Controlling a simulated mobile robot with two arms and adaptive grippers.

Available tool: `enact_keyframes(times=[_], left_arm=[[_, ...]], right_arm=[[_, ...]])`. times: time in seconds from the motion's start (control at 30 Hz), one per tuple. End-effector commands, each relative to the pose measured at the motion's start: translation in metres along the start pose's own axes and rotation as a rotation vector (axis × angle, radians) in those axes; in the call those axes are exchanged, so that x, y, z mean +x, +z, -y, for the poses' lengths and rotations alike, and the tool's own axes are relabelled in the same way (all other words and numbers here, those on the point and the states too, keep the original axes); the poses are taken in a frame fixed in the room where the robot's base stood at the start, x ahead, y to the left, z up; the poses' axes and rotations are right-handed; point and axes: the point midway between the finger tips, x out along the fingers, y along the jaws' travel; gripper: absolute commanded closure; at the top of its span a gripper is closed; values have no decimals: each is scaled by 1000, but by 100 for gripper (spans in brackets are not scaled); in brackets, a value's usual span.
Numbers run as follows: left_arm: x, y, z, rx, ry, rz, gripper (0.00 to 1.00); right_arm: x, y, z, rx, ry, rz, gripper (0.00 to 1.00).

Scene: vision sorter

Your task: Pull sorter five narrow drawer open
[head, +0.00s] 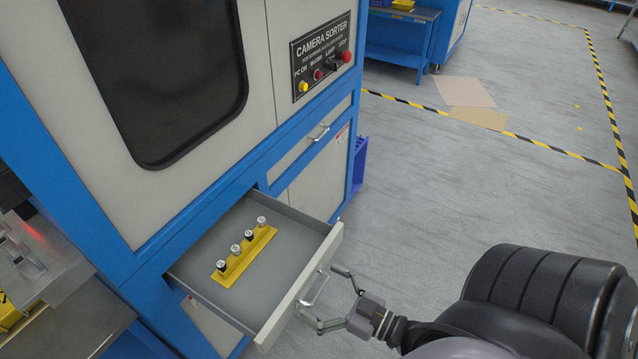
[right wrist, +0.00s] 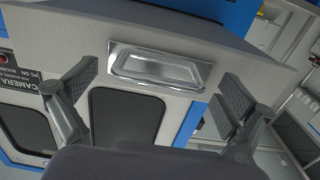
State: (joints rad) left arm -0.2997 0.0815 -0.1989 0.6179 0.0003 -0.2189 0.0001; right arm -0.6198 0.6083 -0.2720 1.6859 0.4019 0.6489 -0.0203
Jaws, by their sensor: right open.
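The sorter (head: 250,50) is a blue and light grey cabinet labelled "CAMERA SORTER". A drawer (head: 332,243) stands pulled out from its front, with a light front panel and grey inside. Its metal bar handle (head: 314,289) also shows in the right wrist view (right wrist: 158,70). My right gripper (head: 322,297) is open at this handle, and its fingers (right wrist: 157,95) stand on either side of it, not closed on it. A second, shut drawer (head: 308,140) with a handle is further right on the sorter. My left gripper is not in view.
A yellow strip (head: 240,262) with several small knobs lies in the open drawer. A control panel (head: 322,60) is above the shut drawer. A blue bench (head: 402,40) stands behind.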

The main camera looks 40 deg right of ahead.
Motion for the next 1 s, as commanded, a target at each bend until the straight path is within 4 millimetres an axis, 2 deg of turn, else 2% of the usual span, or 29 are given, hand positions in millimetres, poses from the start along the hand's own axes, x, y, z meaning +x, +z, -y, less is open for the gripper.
enact_keyframes(times=[0.17, 0.4, 0.53, 0.7, 1.0], left_arm=[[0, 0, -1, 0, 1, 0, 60], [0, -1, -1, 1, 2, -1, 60], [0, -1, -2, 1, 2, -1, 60], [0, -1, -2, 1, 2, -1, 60], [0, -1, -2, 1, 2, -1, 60]], right_arm=[[-29, 1, 1, 0, -1, 6, 1], [-80, 1, 2, 0, -1, 5, 1], [-101, 0, 2, 1, -1, 3, 1], [-115, 0, 2, 1, -1, 0, 1], [-117, -1, 2, 0, -2, -2, 1]])
